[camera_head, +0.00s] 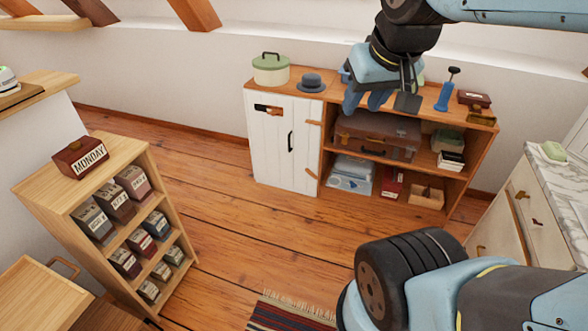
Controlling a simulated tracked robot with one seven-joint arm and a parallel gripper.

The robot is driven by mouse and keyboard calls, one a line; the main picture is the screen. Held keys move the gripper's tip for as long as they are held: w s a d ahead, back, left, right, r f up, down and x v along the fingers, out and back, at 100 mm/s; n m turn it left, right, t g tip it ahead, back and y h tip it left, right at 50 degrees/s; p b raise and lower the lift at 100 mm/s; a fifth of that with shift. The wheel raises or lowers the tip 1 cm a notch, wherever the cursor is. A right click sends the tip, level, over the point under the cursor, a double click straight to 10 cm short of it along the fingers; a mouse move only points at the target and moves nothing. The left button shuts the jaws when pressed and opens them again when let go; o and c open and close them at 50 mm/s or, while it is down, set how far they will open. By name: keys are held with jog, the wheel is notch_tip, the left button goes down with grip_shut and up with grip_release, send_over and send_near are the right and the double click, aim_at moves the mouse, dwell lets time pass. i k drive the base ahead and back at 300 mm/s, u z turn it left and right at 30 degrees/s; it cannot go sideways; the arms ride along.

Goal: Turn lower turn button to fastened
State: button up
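The white plank door (284,146) of the low wooden cabinet is shut at its left side, with a dark handle. The lower turn button (310,174) is a small wooden piece at the door's right edge, near the frame post, and looks tilted. The upper turn button (314,122) is a similar piece higher on that edge, lying nearly level. My gripper (382,102) hangs in front of the cabinet top, right of the door and apart from both buttons in the picture. Its fingers are seen from an angle that hides the gap between them.
A green pot (271,70), a dark hat (312,82) and a blue pump (446,92) stand on the cabinet top. A suitcase (376,136) fills the open shelf. A shelf unit of labelled boxes (60,195) stands left. Open floor (225,215) lies before the door; a striped rug (285,316) is nearer.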

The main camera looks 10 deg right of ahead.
aim_at(307, 170)
jog(key=u, duration=0.1)
jog(key=i, duration=1)
jog(key=z, duration=0.1)
